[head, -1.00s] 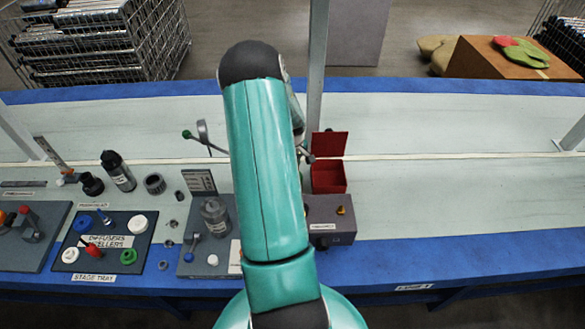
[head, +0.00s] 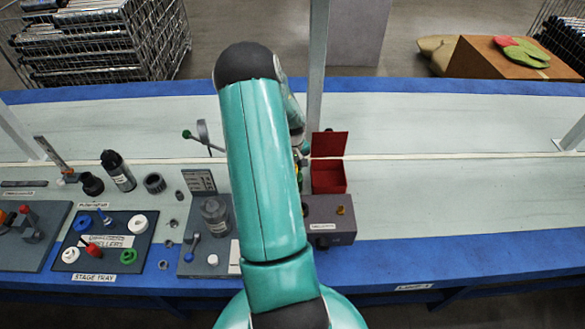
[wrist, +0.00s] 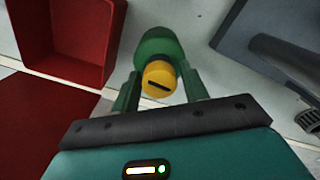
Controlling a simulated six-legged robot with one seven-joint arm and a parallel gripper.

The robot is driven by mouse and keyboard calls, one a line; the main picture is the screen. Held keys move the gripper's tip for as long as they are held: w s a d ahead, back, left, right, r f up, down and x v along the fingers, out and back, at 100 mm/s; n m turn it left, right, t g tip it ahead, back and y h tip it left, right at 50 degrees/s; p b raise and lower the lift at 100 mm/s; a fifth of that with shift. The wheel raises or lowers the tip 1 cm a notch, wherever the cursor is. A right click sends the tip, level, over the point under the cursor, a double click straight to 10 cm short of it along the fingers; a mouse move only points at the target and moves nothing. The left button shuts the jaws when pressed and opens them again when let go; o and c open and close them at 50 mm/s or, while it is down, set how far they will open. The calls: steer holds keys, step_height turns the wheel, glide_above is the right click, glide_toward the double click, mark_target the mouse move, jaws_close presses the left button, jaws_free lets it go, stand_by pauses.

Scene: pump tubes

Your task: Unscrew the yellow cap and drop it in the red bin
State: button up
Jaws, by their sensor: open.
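The yellow cap (wrist: 159,79), round with a dark slot, shows in the wrist view at the end of a green cylindrical body (wrist: 158,47). My gripper (wrist: 160,74) is open, with one green finger on each side of the cap. I cannot tell whether either finger touches it. In the head view my arm hides the cap and most of the gripper. The red bin (head: 328,181) stands just right of my arm with its lid raised; the bin also shows at the upper left of the wrist view (wrist: 95,72).
A grey fixture with a clear bottle (head: 214,212) and a tray of coloured caps (head: 140,258) lie left of my arm. The bench right of the bin is clear.

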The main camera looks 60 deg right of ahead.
steer(key=m, duration=0.3)
steer(key=shift+m, duration=0.4)
steer(key=m, duration=0.3)
steer(key=shift+m, duration=0.3)
steer(key=m, duration=0.3)
steer(key=shift+m, duration=0.4)
steer(key=m, duration=0.3)
steer(key=shift+m, duration=0.4)
steer(key=shift+c, duration=0.4)
steer(key=c, duration=0.7)
steer(key=shift+c, duration=0.2)
